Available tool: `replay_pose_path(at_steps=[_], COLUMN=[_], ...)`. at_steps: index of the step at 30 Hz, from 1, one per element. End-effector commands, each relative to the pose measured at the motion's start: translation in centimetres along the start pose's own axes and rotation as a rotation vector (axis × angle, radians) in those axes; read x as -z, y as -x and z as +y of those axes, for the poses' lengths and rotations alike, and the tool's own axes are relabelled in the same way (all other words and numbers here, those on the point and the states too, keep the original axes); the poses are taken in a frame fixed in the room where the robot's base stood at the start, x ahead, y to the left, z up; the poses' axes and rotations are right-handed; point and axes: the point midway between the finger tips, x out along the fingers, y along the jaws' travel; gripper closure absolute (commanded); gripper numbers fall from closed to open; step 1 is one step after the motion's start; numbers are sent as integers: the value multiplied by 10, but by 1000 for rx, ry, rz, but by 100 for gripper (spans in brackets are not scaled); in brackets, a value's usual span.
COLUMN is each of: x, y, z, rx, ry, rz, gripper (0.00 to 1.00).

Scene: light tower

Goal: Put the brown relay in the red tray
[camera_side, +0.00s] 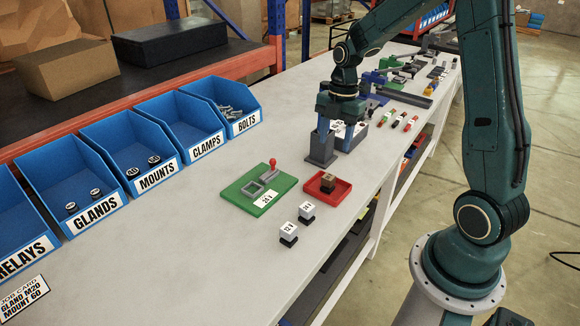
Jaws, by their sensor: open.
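The red tray (343,197) sits on the white bench, right of the green board. A small block with a brown top and dark base, the brown relay (328,182), stands inside the tray, upright as far as I can tell. My gripper (338,140) points down behind the tray, above and away from the relay. It is open with nothing visibly held. Its fingertips partly blend with a grey block and blue things behind, so their exact height is unclear.
A green board (235,197) with a grey fixture and red knob lies left of the tray. Two white-topped relays (289,232) (307,211) stand in front. Labelled blue bins (130,150) line the back. A grey block (320,148) stands near my gripper.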

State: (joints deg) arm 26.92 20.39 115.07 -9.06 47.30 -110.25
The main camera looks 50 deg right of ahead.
Motion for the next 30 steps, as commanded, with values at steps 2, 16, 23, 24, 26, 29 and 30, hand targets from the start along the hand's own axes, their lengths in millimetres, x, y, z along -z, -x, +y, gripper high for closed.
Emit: replay_pose_path(at_steps=[2,16,23,24,26,29,30], x=[2,59,94,100,108,120,124], y=[2,64,95,100,106,115,118], z=[0,-27,-56,-62,-71,-87,-93], rx=[-4,-123,-220,-237,-264,-307,-324], ry=[-10,-364,-626,-672,-741,-853,-899], rz=[-3,-54,-44,-38,-27,-1,12], gripper=[50,50,50,50,50,50,50])
